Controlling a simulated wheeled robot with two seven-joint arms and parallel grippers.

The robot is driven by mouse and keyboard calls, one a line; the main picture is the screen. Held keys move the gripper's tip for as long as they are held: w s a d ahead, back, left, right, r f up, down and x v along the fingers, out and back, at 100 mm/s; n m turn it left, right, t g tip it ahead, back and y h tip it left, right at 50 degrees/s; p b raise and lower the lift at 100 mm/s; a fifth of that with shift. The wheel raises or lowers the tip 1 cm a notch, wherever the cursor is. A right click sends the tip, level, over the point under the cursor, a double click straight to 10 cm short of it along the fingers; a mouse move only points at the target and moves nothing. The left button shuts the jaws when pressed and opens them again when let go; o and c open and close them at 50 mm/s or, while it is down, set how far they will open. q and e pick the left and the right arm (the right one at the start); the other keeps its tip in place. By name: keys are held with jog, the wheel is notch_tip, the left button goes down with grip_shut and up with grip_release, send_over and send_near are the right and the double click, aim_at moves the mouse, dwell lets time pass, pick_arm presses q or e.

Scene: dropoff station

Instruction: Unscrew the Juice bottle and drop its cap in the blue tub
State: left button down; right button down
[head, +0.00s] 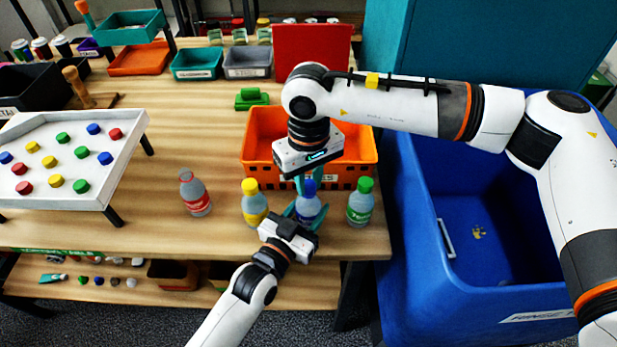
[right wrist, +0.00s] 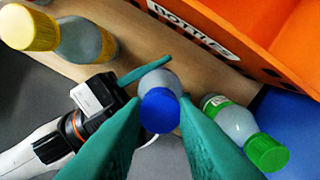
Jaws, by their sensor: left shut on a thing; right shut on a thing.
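A bottle with a blue cap (head: 309,188) stands upright near the table's front edge; its label cannot be read. My left gripper (head: 304,212) is shut around the bottle's body (head: 307,208) from the front. My right gripper (head: 308,182) points down from above, shut on the blue cap. In the right wrist view the blue cap (right wrist: 160,110) sits between the two teal fingers, on top of the bottle. The big blue tub (head: 410,210) stands at the right of the table.
A yellow-capped bottle (head: 254,203) and a green-capped bottle (head: 360,203) stand close on either side. A red-labelled bottle (head: 195,194) stands further left. An orange crate (head: 258,150) is right behind. A white tray (head: 125,130) with coloured caps stands at left.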

aim_at(309, 185)
jog(key=n, duration=0.3)
jog(key=shift+r, duration=0.2)
dwell(0.5)
jog(key=shift+r, duration=0.95)
jog(key=shift+r, duration=2)
pick_arm(q)
jog(key=c, duration=0.6)
grip_release()
jog(key=shift+c, duration=0.2)
